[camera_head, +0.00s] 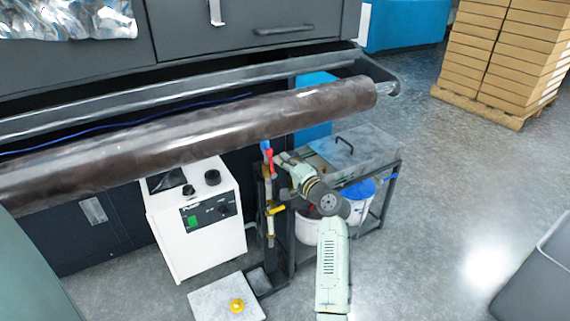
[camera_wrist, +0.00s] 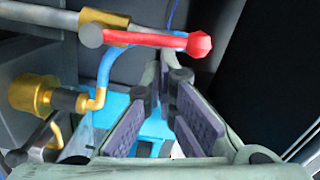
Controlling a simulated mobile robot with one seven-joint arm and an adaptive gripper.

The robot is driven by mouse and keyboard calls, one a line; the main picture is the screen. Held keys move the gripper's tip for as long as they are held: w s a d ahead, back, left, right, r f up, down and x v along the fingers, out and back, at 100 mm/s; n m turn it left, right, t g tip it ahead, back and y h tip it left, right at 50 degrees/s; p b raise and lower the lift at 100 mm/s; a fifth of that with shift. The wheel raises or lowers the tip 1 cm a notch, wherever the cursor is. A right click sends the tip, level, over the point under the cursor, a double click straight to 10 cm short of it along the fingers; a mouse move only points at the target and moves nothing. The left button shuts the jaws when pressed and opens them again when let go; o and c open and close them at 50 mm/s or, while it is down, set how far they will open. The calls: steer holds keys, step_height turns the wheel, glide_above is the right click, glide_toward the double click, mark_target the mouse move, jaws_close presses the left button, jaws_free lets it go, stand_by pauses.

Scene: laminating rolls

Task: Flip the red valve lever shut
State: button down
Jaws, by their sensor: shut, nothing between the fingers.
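The red valve lever (camera_head: 270,156) stands roughly upright at the top of a brass pipe fitting (camera_head: 271,210) in the head view, just under the big dark roll. In the wrist view the red lever (camera_wrist: 150,39) runs across the upper middle, from a grey round pivot (camera_wrist: 90,36) to a faceted red knob (camera_wrist: 200,44) on the right. It looks about in line with the brass valve body (camera_wrist: 118,22). My gripper (camera_head: 284,158) is right beside the lever. In the wrist view my gripper (camera_wrist: 164,68) is shut and empty, its fingertips just below the lever; contact cannot be told.
The dark roll (camera_head: 190,130) passes close above my gripper. A white control box (camera_head: 196,220) stands to the left. A grey cart (camera_head: 355,150) with buckets is close on the right. Blue tubing (camera_wrist: 103,65) and a second brass fitting (camera_wrist: 32,93) lie near the fingers.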

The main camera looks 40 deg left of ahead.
steer(key=s+a+f+n+b, duration=0.3)
steer(key=s+n+b, duration=0.4)
steer(key=n+b, duration=0.5)
steer(key=shift+s+f+n+t+h+b, duration=0.2)
steer(key=shift+s+n+t+h+b, duration=0.1)
steer(key=shift+n, duration=0.7)
steer(key=shift+a, duration=0.1)
steer(key=s+d+r+p, duration=0.2)
steer(key=s+d+r, duration=0.2)
steer(key=d, duration=0.6)
steer(key=shift+r, duration=0.15)
stand_by(0.4)
